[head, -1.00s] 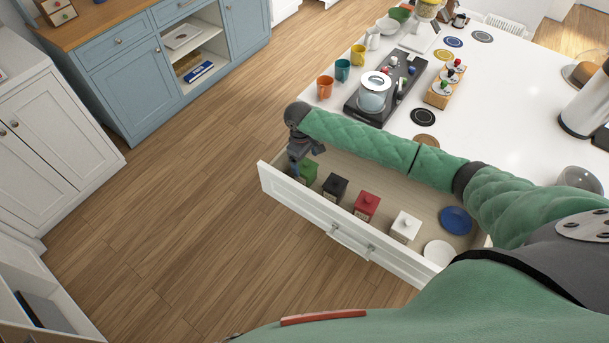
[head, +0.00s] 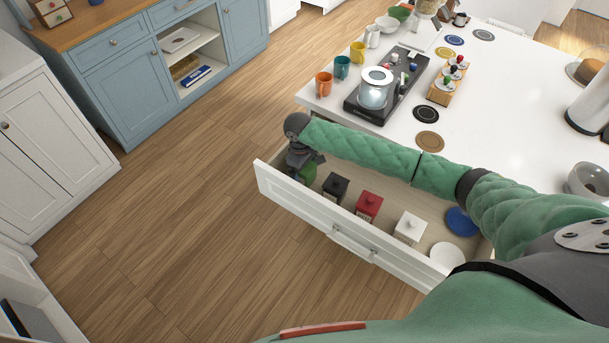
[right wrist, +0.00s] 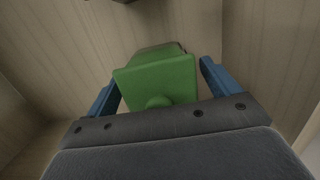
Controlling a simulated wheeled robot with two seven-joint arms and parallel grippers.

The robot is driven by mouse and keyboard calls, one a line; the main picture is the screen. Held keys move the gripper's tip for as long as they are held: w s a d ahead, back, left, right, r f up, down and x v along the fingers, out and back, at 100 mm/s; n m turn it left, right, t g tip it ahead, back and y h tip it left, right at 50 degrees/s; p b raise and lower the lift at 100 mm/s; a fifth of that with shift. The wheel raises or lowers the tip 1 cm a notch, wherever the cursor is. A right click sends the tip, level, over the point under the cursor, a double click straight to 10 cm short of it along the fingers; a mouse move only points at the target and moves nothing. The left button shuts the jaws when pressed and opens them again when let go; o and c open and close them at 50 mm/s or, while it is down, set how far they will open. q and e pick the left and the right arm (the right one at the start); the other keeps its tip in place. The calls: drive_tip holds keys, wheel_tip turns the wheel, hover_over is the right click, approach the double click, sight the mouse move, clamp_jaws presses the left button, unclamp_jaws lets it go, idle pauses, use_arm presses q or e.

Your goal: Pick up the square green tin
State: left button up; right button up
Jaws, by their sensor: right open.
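The square green tin (head: 308,171) stands in the open drawer, at its left end. My right gripper (head: 300,160) is over it and partly hides it in the head view. In the right wrist view the tin (right wrist: 158,82), with a knob on its lid, sits between the two blue fingers of my right gripper (right wrist: 160,88). The fingers are open, one on each side, with a small gap visible at the right finger. My left gripper is not in view.
The white drawer (head: 345,232) also holds a black tin (head: 335,187), a red tin (head: 368,206), a white tin (head: 409,228), a blue plate (head: 460,221) and a white plate (head: 447,254). The drawer walls are close around the gripper. Mugs stand on the white counter (head: 490,120) above.

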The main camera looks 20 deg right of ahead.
drive_tip(key=c, duration=1.2)
drive_tip(key=shift+r, duration=0.1)
